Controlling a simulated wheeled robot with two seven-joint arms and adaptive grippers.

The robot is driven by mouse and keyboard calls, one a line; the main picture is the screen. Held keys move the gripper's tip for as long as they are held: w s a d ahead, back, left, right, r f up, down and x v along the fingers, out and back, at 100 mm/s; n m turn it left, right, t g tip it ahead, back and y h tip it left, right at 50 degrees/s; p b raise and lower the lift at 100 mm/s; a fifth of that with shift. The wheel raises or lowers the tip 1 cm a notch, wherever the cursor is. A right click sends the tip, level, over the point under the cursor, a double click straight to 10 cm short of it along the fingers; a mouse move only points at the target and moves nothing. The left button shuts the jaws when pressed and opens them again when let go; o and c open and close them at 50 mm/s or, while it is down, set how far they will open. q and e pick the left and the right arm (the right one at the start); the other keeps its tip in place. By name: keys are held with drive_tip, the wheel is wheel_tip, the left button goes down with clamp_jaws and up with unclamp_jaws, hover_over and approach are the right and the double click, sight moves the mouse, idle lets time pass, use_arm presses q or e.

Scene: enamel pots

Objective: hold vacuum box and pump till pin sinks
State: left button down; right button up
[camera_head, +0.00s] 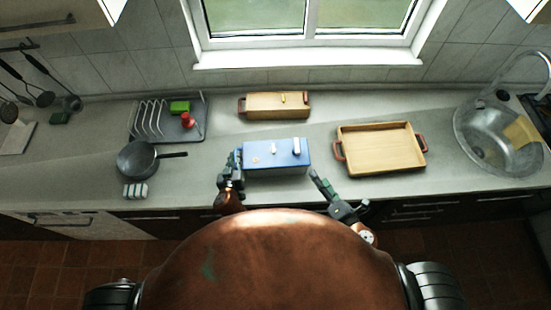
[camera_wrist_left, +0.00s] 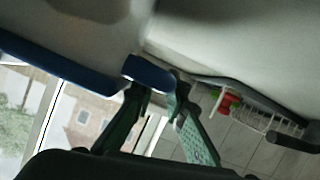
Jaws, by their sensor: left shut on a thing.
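The blue vacuum box (camera_head: 277,170) stands on the counter in front of me, with a white upright knob (camera_head: 297,146) on the right of its lid and small pale fittings on the lid's left and middle. My left gripper (camera_head: 238,164) is at the box's left end, shut on its blue handle; in the left wrist view the handle (camera_wrist_left: 148,72) sits by the fingertips (camera_wrist_left: 155,90). Whether the pin is up or sunk is too small to tell. My right gripper (camera_head: 335,190) is off the box's front right corner, fingers spread, empty and apart from it.
A wooden box (camera_head: 265,106) with brown handles stands behind the blue one. A wooden tray (camera_head: 381,171) lies to the right, before the sink (camera_head: 478,159). A dish rack (camera_head: 200,130), a dark pan (camera_head: 137,160) and a small striped object (camera_head: 135,191) are on the left.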

use_arm(q)
drive_tip(key=c, duration=1.8)
unclamp_jaws()
drive_tip(key=shift+c, duration=0.2)
drive_tip(key=d+v, duration=0.1)
drive_tip(key=v, duration=1.1)
wheel_tip(320, 180, up, 6)
drive_tip(key=p, duration=0.6)
drive_tip(key=shift+a, duration=0.5)
